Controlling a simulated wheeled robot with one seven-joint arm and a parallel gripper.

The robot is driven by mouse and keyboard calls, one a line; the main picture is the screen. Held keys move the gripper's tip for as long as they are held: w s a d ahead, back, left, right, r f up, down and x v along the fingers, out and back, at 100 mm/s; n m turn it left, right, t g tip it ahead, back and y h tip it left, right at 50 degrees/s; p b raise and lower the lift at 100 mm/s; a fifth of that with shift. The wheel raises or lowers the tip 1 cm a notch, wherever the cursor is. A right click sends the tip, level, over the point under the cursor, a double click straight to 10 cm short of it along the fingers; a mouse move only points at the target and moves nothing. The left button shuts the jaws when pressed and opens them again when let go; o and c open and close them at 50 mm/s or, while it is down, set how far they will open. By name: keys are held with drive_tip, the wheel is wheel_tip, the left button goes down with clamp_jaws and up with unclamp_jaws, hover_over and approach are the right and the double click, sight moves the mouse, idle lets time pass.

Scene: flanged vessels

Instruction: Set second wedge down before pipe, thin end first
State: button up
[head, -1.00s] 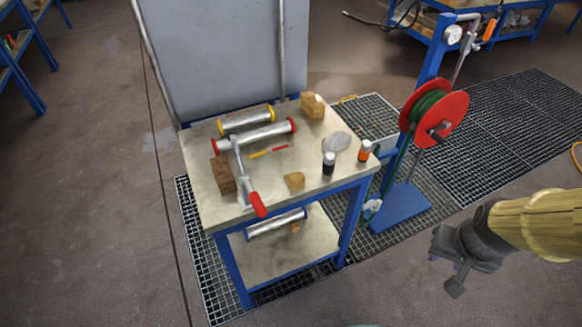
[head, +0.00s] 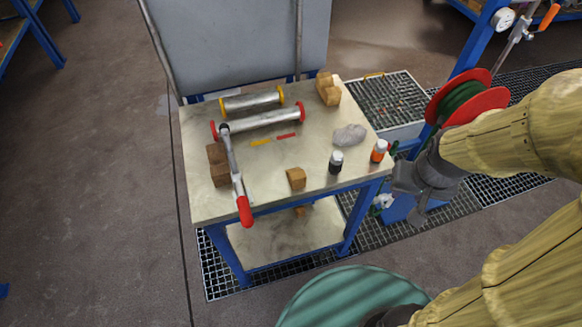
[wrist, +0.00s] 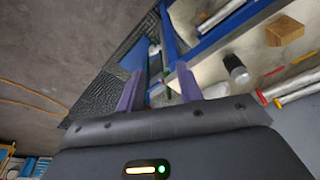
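A light wooden wedge-like block (head: 296,178) lies near the front edge of the tabletop; it also shows in the wrist view (wrist: 284,30). More light wood (head: 327,88), perhaps two pieces, sits at the back right corner. A pipe with red flanges (head: 262,120) and a shorter pipe with yellow flanges (head: 252,100) lie across the back of the table. My gripper (head: 408,196) is beyond the table's right edge, apart from every wedge. In the wrist view its two purple fingers (wrist: 160,92) stand apart with nothing between them.
A red-handled wrench (head: 233,170) lies by dark brown blocks (head: 217,165) at the left. A black bottle (head: 336,162), an orange bottle (head: 379,151) and a grey rag (head: 349,134) stand near the right edge. A red hose reel (head: 466,97) is close behind my arm.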

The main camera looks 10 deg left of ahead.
drive_tip(key=shift+w+d, duration=0.1)
drive_tip(key=shift+w, duration=0.05)
drive_tip(key=shift+o, duration=0.4)
drive_tip(key=shift+s+d, duration=0.1)
drive_tip(key=shift+s, duration=0.15)
drive_tip(key=o, duration=0.4)
drive_tip(key=shift+s+r, duration=0.1)
drive_tip(key=shift+c, duration=0.2)
drive_tip(key=shift+o, duration=0.6)
drive_tip(key=w+a+r+n+p, duration=0.2)
drive_tip(key=w+a+p, duration=0.1)
drive_tip(key=a, duration=0.4)
drive_tip(key=w+a+r+n+g+p, duration=0.1)
drive_tip(key=w+a+r+p, duration=0.1)
drive_tip(key=a, duration=0.5)
drive_tip(key=shift+w+r+n+p, duration=0.4)
drive_tip(key=shift+w+p, duration=0.15)
drive_tip(key=shift+w, duration=0.4)
drive_tip(key=a+n+g+p, duration=0.1)
drive_tip(key=a+n+p, duration=0.1)
drive_tip(key=a, duration=1)
drive_tip(key=shift+w+a+r+n+g+p, duration=0.2)
drive_tip(key=shift+w+r+n+g+p, duration=0.1)
drive_tip(key=shift+p, duration=0.1)
